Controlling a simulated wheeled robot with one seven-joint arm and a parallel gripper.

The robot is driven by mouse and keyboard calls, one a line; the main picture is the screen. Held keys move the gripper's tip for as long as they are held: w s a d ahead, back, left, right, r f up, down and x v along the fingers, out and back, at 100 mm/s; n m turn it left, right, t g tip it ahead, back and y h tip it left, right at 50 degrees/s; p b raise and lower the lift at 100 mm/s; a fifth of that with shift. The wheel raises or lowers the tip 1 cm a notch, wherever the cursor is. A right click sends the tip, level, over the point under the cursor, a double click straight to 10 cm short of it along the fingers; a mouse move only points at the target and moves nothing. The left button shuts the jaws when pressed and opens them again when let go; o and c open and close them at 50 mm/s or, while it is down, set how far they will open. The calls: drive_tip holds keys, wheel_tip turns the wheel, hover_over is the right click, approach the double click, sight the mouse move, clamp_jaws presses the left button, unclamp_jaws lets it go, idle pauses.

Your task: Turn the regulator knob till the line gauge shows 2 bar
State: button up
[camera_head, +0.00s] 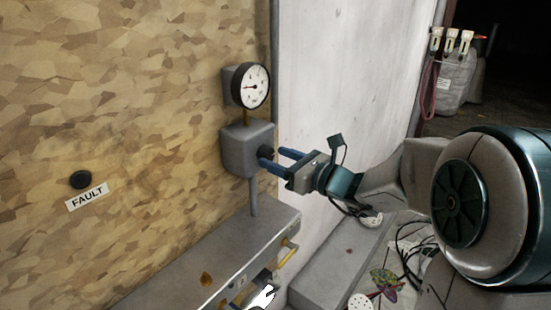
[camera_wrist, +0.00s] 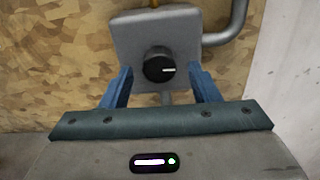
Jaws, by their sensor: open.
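The regulator is a grey box (camera_head: 240,148) on the wood-chip board wall, and it also shows in the wrist view (camera_wrist: 125,40). Its round black knob (camera_wrist: 159,65) faces me, with a white line pointing right. In the head view the knob (camera_head: 264,152) is partly hidden by the fingers. The line gauge (camera_head: 254,86) is a white dial with a black rim above the box. Its needle looks to point left; the numbers are too small to read. My gripper (camera_head: 275,160) is open, its blue fingers to either side of the knob. In the wrist view the gripper (camera_wrist: 161,88) shows gaps on both sides.
A grey ledge (camera_head: 190,265) with a yellow handle (camera_head: 288,252) lies below the regulator. A black button (camera_head: 80,179) and a FAULT label (camera_head: 87,197) are at left. A pale panel (camera_head: 340,70) stands right of the regulator. Cables and small items lie on the floor.

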drive_tip(key=b+v, duration=0.2)
drive_tip(key=v, duration=1)
drive_tip(key=shift+s+d, duration=0.2)
drive_tip(key=shift+s, duration=0.05)
drive_tip(key=s+a+f+n+g+h, duration=0.2)
drive_tip(key=s+f+n+g+h, duration=0.1)
drive_tip(key=s+f+n+g, duration=0.25)
drive_tip(key=s+a+f+n+g+h, duration=0.3)
drive_tip(key=s+f+n, duration=0.2)
drive_tip(key=s+n, duration=0.25)
drive_tip(key=s+d+f+n+h, duration=0.2)
drive_tip(key=s+d+n+h, duration=0.2)
drive_tip(key=d+n+h, duration=0.4)
drive_tip(key=shift+d+f+n, duration=0.4)
drive_tip(key=shift+d+n, duration=0.25)
drive_tip(key=shift+n, duration=1.95)
drive_tip(key=shift+t, duration=0.25)
